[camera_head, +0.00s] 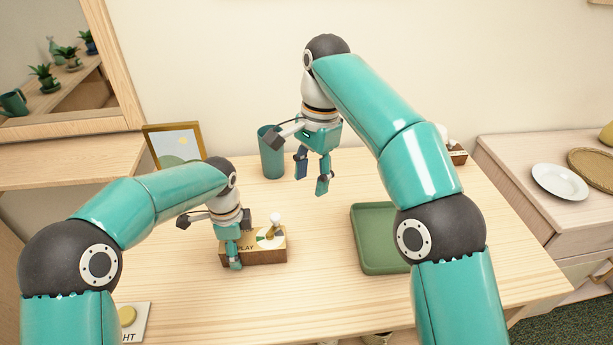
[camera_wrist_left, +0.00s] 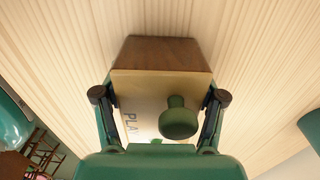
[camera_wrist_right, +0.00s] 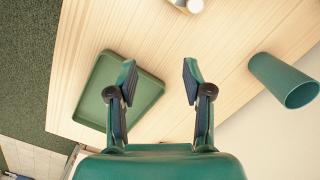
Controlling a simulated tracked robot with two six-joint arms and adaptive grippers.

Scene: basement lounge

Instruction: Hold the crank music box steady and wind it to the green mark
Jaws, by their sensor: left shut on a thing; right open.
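The crank music box (camera_head: 268,257) is a small brown wooden box on the table, with a pale top lettered "PLAY". A round dial with a green patch (camera_head: 262,238) and a crank with a pale knob (camera_head: 275,218) are on its right part. My left gripper (camera_head: 241,242) is shut across the box's left part and hides some of its top. In the left wrist view the box (camera_wrist_left: 165,53) sits between both fingers, its knob (camera_wrist_left: 180,120) looking dark green. My right gripper (camera_head: 311,178) is open and empty, above the table behind and right of the box.
A green tray (camera_head: 358,245) lies right of the box, partly behind my right arm. A teal cup (camera_head: 271,158) and a picture frame (camera_head: 176,143) stand at the back. Another brown box (camera_head: 458,157) is partly hidden at back right. A card (camera_head: 133,318) lies front left.

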